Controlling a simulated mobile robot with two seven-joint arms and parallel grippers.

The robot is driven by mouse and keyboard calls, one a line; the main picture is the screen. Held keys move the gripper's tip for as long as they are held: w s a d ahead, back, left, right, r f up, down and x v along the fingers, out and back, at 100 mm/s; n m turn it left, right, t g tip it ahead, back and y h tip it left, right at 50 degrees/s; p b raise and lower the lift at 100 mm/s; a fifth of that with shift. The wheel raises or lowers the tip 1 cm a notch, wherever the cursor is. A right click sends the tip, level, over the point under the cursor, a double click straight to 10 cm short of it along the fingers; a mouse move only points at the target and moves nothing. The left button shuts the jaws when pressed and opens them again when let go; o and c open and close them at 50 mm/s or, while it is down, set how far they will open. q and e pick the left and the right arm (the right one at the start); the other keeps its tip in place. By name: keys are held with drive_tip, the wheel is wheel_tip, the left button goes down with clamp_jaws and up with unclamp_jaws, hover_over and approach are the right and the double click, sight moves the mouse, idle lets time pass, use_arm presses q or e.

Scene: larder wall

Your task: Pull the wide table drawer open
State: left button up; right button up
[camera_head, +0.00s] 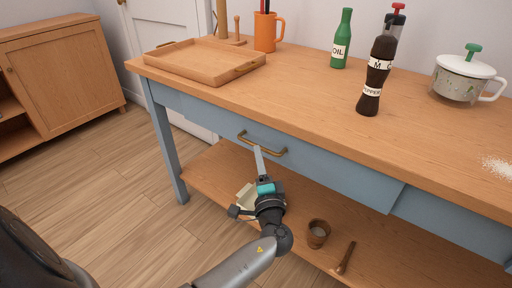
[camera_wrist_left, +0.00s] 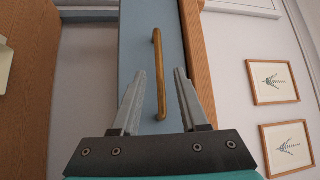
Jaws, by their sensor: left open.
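The wide table drawer (camera_head: 330,166) has a blue-grey front under the wooden tabletop and looks closed. Its brass bar handle (camera_head: 262,146) is on the left part of the front. My left gripper (camera_head: 259,160) is just in front of and below the handle. In the left wrist view the jaws of my left gripper (camera_wrist_left: 160,95) are open, with the handle (camera_wrist_left: 159,75) showing between and beyond the fingertips. I cannot tell whether the fingers touch it. My right gripper is not in view.
On the tabletop stand a wooden tray (camera_head: 204,60), an orange mug (camera_head: 267,32), a green oil bottle (camera_head: 341,40), a dark pepper mill (camera_head: 376,78) and a lidded pot (camera_head: 460,80). A mortar (camera_head: 317,233) and pestle (camera_head: 345,258) are on the lower shelf. Floor is clear at left.

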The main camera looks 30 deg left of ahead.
use_arm(q)
drive_tip(key=x, duration=0.5)
drive_tip(key=shift+w+a+b, duration=0.25)
drive_tip(key=shift+b, duration=0.1)
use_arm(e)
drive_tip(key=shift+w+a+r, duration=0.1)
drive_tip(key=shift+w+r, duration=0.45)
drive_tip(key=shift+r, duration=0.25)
use_arm(q)
clamp_jaws()
